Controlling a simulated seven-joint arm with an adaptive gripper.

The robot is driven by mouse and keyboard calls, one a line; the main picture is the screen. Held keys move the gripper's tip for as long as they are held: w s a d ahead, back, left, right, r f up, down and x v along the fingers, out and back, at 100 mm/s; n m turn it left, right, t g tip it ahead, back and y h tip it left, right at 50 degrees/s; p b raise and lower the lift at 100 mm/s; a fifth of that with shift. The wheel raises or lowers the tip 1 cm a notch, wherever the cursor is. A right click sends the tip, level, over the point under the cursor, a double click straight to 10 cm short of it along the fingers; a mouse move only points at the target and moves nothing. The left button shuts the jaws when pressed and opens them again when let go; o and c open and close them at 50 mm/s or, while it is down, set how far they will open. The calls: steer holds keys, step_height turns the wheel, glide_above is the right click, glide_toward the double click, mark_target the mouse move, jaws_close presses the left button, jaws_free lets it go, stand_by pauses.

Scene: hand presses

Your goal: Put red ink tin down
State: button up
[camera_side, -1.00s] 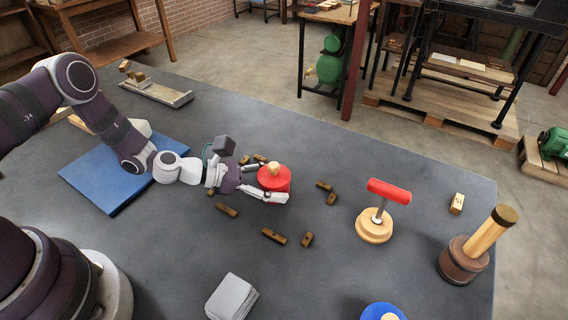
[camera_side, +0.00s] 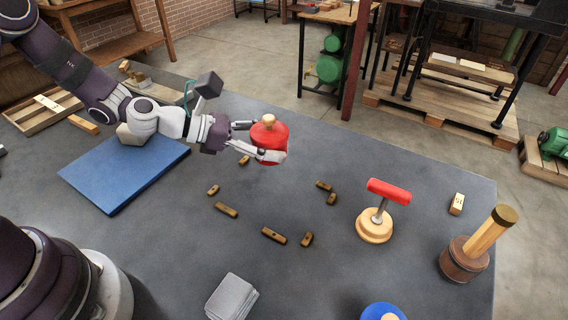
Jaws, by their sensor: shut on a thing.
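The red ink tin (camera_side: 270,138) is a round red tin with a pale wooden knob on top. My gripper (camera_side: 268,142) is shut on it, with a finger on each side. The tin looks upright and is held above the grey table (camera_side: 330,260). Below it several small brown wooden blocks lie on the table in a loose ring, among them one near the front (camera_side: 274,235) and one at the right (camera_side: 324,185). Part of the ring's far side is hidden behind my gripper and the tin.
A red-handled press tool (camera_side: 375,225) stands right of the ring, with a wooden-handled tool (camera_side: 465,260) beyond it. A blue-lidded tin (camera_side: 383,312) is at the front edge. Grey sheets (camera_side: 232,298) lie front left and a blue mat (camera_side: 120,172) at left. The ring's middle is clear.

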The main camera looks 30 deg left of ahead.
steer(key=s+a+f, duration=0.1)
steer(key=a, duration=0.1)
steer(key=s+a+f+n+t+y, duration=0.1)
steer(key=a, duration=0.2)
steer(key=s+a+f+n+y, duration=0.1)
steer(key=s+a, duration=0.1)
steer(key=a, duration=0.1)
steer(key=shift+a+f+t, duration=0.1)
steer(key=shift+a+t, duration=0.1)
steer(key=shift+t, duration=0.1)
steer(key=s+a+n+y, duration=0.1)
steer(key=a, duration=0.1)
steer(key=s+a+n+t+y, duration=0.1)
steer(key=s+a+n, duration=0.1)
steer(key=a, duration=0.1)
steer(key=s+a+f+n+t+y, duration=0.1)
steer(key=s+a+y, duration=0.1)
steer(key=shift+s+a, duration=0.1)
steer(key=shift+a, duration=0.2)
steer(key=w+a, duration=0.1)
steer(key=w, duration=0.4)
steer(key=w+a+f, duration=0.1)
steer(key=w, duration=0.4)
steer(key=w+a, duration=0.1)
steer(key=w, duration=0.4)
steer(key=shift+w+a+f, duration=0.1)
steer(key=shift+a+f, duration=0.15)
steer(key=shift+w+f, duration=0.1)
steer(key=shift+f, duration=1.65)
